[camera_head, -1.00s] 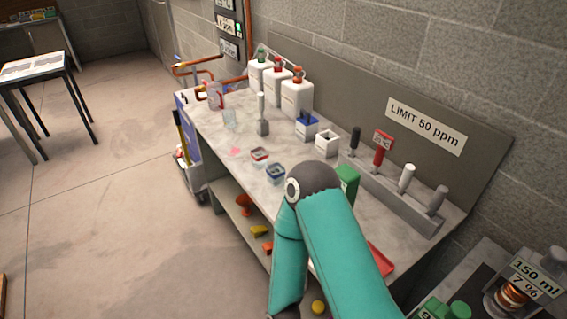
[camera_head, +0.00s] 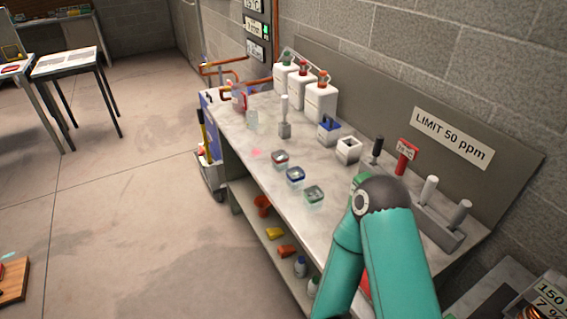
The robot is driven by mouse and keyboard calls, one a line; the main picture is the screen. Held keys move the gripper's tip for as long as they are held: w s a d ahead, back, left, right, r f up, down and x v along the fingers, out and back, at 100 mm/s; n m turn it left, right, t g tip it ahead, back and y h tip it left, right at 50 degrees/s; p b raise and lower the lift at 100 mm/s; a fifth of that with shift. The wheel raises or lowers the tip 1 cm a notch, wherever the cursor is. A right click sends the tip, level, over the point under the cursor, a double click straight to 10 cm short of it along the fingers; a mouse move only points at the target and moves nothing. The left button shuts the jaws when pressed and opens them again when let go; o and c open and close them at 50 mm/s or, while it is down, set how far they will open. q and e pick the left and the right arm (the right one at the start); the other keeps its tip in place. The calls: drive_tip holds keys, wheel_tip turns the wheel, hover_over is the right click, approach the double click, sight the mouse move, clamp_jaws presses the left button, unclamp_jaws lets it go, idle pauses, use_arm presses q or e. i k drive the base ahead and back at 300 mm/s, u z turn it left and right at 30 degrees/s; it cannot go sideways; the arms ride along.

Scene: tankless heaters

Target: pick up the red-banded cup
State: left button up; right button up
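The red-banded cup (camera_head: 280,159) is a small clear cup with a red rim, standing on the marble bench top (camera_head: 262,188) near its front edge. A blue-banded cup (camera_head: 295,177) and a green-banded cup (camera_head: 313,196) stand in a row with it, towards the lower right. No gripper touches the red-banded cup. A teal arm of mine rises from the bottom right with its dark elbow over the bench, right of the cups. Neither gripper shows.
A blue box (camera_head: 328,131), a white box (camera_head: 348,150) and a grey rack (camera_head: 440,226) of handled tools line the wall side. A lower shelf (camera_head: 245,195) holds coloured scoops and bottles. The floor at left is largely clear.

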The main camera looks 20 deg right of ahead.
sight(280, 157)
drive_tip(key=u, duration=0.05)
drive_tip(key=i, duration=1)
drive_tip(key=z, duration=0.05)
